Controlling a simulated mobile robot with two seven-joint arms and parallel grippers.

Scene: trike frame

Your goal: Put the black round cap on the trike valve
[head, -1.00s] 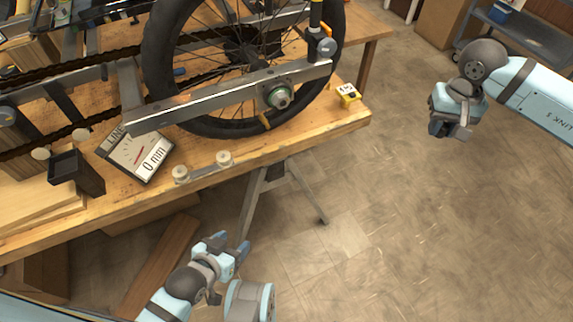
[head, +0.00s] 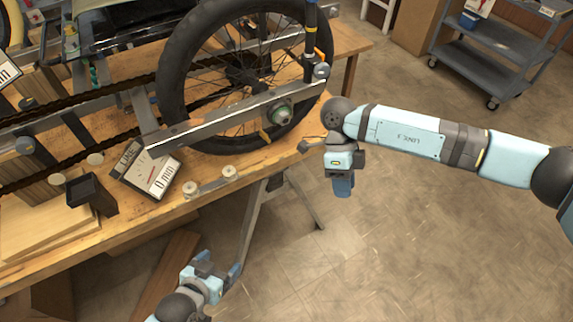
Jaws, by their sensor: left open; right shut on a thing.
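The trike wheel (head: 168,72) stands upright over the bench with a grey frame bar (head: 215,117) across it. I cannot make out the valve on the wheel. My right gripper (head: 342,184) hangs just off the bench's front right edge, to the right of and below the wheel's hub. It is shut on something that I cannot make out. The black round cap is not clearly visible in any spot. My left gripper (head: 219,266) is open and empty, low in front of the bench.
A grey cart (head: 490,62) stands at the back right. The floor (head: 430,250) at the right is clear.

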